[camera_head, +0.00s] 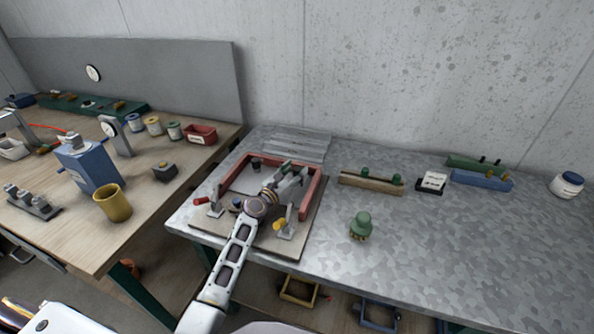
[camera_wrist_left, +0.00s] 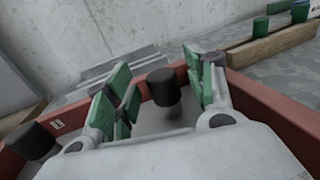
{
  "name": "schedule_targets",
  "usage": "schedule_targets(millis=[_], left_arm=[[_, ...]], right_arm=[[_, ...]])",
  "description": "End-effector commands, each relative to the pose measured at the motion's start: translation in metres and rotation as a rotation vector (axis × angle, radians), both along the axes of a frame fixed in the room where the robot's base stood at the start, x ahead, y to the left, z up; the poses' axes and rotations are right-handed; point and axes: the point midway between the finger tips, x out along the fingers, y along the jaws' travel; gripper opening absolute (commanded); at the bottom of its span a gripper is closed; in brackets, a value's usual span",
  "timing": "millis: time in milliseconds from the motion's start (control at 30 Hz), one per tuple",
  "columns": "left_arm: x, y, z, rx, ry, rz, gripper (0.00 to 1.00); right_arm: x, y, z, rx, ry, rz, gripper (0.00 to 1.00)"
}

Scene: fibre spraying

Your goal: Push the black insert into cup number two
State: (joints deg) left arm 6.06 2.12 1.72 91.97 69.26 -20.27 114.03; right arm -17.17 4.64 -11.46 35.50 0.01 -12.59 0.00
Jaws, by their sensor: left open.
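My left gripper (camera_head: 293,172) is over the red-framed fixture (camera_head: 313,190) on the metal table. In the left wrist view its two green-padded fingers (camera_wrist_left: 158,72) are apart. A black cylindrical insert (camera_wrist_left: 161,86) stands upright between and beyond them, on top of a grey cylinder (camera_wrist_left: 173,110); I see no contact with the fingers. A second black cylinder (camera_wrist_left: 31,141) is at the lower left, by the red wall. In the head view a small black piece (camera_head: 256,163) shows at the fixture's back. I cannot read cup numbers. My right gripper is out of view.
Two clamps, with a red handle (camera_head: 201,201) and a yellow handle (camera_head: 279,224), stand at the fixture's front. A green knob-shaped piece (camera_head: 361,224) and a wooden rack (camera_head: 371,183) are to the right. The metal table's right front is clear.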

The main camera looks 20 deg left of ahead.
Motion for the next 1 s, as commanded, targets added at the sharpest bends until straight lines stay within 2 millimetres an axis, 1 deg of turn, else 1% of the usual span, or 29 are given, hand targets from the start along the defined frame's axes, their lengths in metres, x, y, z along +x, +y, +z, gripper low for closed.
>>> schedule_targets(millis=[200,500,700,1000], left_arm=[[-0.019,0.005,-0.001,0.0,0.001,0.0,0.54],[-0.044,0.013,-0.001,-0.001,0.001,0.0,0.54],[-0.052,0.016,0.0,0.0,0.001,0.0,0.54],[-0.054,0.016,0.0,0.0,0.0,0.0,0.54]], right_arm=[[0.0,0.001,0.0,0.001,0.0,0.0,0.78],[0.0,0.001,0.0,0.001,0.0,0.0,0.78],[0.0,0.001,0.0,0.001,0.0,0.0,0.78],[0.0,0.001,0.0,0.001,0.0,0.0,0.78]])
